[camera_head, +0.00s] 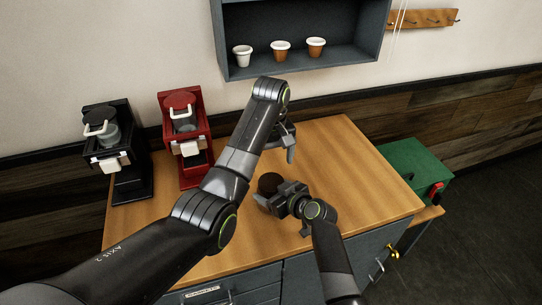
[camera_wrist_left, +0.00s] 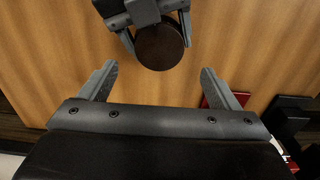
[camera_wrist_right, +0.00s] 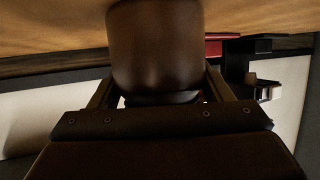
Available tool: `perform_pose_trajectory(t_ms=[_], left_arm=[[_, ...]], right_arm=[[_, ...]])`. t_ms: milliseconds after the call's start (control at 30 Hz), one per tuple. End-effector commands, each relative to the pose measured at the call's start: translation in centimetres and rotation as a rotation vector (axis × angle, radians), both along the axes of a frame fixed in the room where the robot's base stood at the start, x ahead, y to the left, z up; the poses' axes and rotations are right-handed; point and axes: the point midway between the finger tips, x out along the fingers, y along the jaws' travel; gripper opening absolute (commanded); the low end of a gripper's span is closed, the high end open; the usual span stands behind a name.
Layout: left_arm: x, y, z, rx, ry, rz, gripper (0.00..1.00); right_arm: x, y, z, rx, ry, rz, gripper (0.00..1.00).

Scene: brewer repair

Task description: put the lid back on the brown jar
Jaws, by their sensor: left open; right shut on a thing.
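The brown jar (camera_head: 268,184) stands near the middle of the wooden counter, its round dark top facing up. My right gripper (camera_head: 272,198) is shut around it from the right; its fingers (camera_wrist_left: 154,28) also hug the round top in the left wrist view. In the right wrist view the jar (camera_wrist_right: 155,45) fills the space between the fingers, with a dark band at one end. I cannot tell whether that dark top is the lid. My left gripper (camera_head: 289,148) is open and empty above the counter, a little behind the jar and apart from it. No separate lid shows.
A black brewer (camera_head: 128,165) and a red brewer (camera_head: 190,150) stand at the counter's left. A green box (camera_head: 410,165) with a red part is at the right edge. A shelf (camera_head: 260,72) with cups hangs on the wall. The counter's right half (camera_head: 350,165) is clear.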

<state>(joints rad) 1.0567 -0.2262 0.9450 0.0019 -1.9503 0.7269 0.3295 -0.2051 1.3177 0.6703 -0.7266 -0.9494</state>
Motion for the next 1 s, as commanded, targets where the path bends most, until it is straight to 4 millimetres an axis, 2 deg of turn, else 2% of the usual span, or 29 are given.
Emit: perform_pose_trajectory(t_ms=[300, 433, 600, 867, 1000], left_arm=[[-0.1, 0.0, -4.9, 0.0, 0.003, -0.001, 0.84], [-0.1, 0.0, -6.4, 0.0, 0.002, -0.001, 0.84], [-0.1, 0.0, -7.1, 0.0, 0.001, -0.001, 0.84], [-0.1, 0.0, -7.2, 0.0, 0.0, -0.001, 0.84], [-0.1, 0.0, -7.2, 0.0, 0.0, -0.001, 0.66]], right_arm=[[0.0, 0.0, 0.0, -0.002, -0.001, 0.0, 0.08], [0.0, 0.0, 0.0, -0.002, -0.001, 0.0, 0.08], [0.0, 0.0, 0.0, -0.001, -0.002, 0.0, 0.08], [0.0, 0.0, 0.0, -0.001, -0.002, 0.0, 0.08], [0.0, 0.0, 0.0, -0.001, -0.002, 0.0, 0.08]])
